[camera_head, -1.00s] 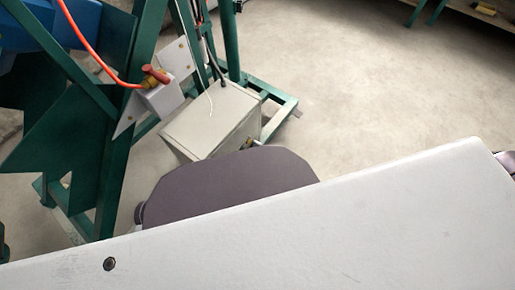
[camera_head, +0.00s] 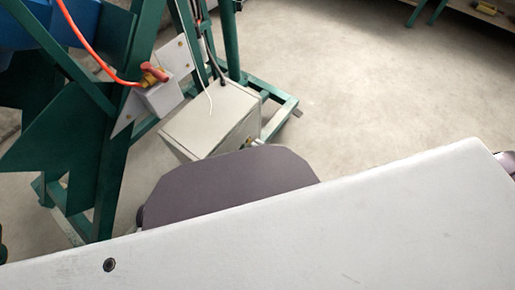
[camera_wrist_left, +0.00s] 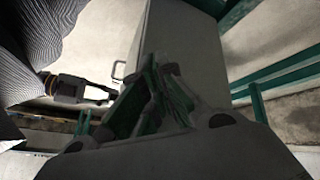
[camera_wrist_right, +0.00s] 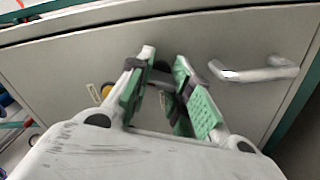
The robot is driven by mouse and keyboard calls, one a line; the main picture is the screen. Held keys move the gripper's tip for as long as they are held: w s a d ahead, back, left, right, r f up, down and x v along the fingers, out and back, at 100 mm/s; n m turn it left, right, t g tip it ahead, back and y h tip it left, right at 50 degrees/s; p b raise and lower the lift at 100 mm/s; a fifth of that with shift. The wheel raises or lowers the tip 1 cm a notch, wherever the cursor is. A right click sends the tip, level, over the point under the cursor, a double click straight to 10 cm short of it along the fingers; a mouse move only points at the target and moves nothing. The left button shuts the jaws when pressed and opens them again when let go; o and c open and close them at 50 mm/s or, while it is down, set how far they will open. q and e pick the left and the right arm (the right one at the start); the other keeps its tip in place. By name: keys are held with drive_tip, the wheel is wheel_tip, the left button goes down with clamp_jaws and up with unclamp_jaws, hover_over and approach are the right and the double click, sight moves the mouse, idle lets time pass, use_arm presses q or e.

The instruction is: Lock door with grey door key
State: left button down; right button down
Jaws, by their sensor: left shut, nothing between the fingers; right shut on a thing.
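In the right wrist view my right gripper (camera_wrist_right: 164,64), with green finger pads, is shut on a small greyish thing, apparently the grey door key, mostly hidden by the fingers. It is in front of a pale grey door (camera_wrist_right: 235,35) with a bar handle (camera_wrist_right: 255,73) to the right of the fingers. I cannot tell whether the key touches the door or sits in a lock. In the left wrist view my left gripper (camera_wrist_left: 158,68) is shut and empty. Neither gripper's fingers can be made out in the head view.
In the head view a pale slab fills the foreground and hides what is below it. Beyond stand a grey box (camera_head: 206,122), a green metal frame (camera_head: 118,160) and a red-handled valve (camera_head: 152,75). Open floor (camera_head: 370,95) lies to the right.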

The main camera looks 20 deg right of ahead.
drive_tip(key=shift+a+n, duration=0.15)
drive_tip(key=shift+n, duration=0.65)
drive_tip(key=shift+n+b, duration=0.3)
drive_tip(key=shift+n, duration=0.4)
use_arm(q)
drive_tip(key=shift+d+f, duration=0.2)
drive_tip(key=shift+f, duration=1)
use_arm(e)
drive_tip(key=shift+n, duration=0.8)
use_arm(q)
drive_tip(key=shift+s+f, duration=0.25)
drive_tip(key=shift+f, duration=0.05)
use_arm(e)
drive_tip(key=shift+s, duration=0.1)
drive_tip(key=c, duration=1.1)
unclamp_jaws()
use_arm(q)
drive_tip(key=shift+w+r, duration=0.1)
drive_tip(key=shift+r, duration=0.15)
